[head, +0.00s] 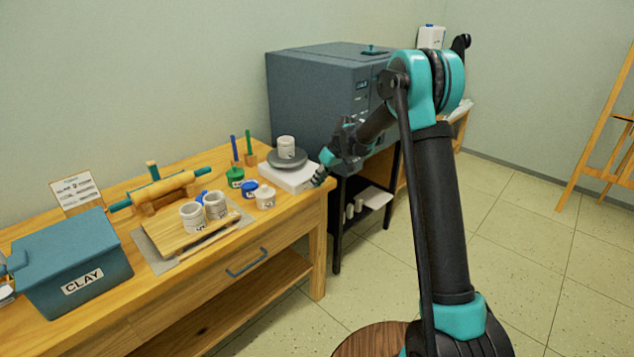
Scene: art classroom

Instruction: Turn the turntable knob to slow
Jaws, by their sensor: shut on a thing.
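The turntable is a dark grey disc (287,158) on a white base (283,175) at the right end of the wooden table. A white cup (286,147) stands on the disc. My gripper (319,180) is at the right end of the base, with its fingers low beside it. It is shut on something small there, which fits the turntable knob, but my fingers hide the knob. The knob's setting and any slow mark cannot be made out.
A grey kiln (320,95) on a black stand is close behind my gripper. Paint jars (265,198), white cups on a wooden board (170,238), a rolling pin (170,189) and a blue clay bin (72,262) stand left of the turntable.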

